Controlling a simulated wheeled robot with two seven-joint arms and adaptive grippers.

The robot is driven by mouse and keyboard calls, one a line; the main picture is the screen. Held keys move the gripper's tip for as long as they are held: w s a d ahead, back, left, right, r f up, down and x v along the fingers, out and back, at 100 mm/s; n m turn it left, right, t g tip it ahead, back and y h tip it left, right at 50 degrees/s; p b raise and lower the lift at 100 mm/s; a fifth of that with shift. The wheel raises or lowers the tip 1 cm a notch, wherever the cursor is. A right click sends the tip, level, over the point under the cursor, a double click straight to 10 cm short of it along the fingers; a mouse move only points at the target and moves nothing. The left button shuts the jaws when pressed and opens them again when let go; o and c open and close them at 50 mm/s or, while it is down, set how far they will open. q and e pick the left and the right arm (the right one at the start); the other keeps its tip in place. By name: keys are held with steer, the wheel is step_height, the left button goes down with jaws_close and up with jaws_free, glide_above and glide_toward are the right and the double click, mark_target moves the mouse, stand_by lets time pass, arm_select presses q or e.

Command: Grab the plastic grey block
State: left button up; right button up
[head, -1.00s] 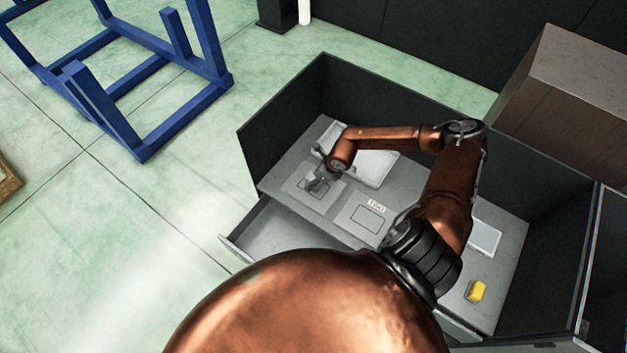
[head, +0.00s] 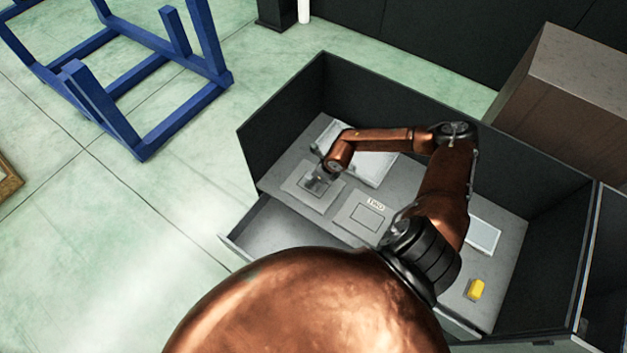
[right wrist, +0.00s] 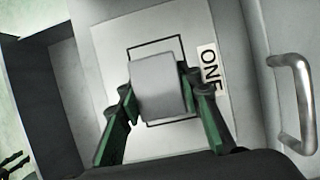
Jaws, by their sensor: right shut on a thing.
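The grey block (right wrist: 158,87) is a smooth, light grey box between the two green-edged fingers of my right gripper (right wrist: 160,100) in the right wrist view. The fingers are shut on its sides. It is over the outlined square on a plate (right wrist: 112,42) labelled ONE; I cannot tell whether it touches the plate. In the head view my right gripper (head: 316,184) is small and over the left plate (head: 300,192), and the block is hard to make out there.
A second plate labelled TWO (head: 352,220) lies to the right. A yellow block (head: 476,290) is at the right end of the grey worktop (head: 425,187). Dark panels (head: 400,103) wall the back. An open drawer (head: 268,235) is in front. A metal handle (right wrist: 303,100) is close by.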

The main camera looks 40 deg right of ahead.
steer(key=shift+c, duration=1.4)
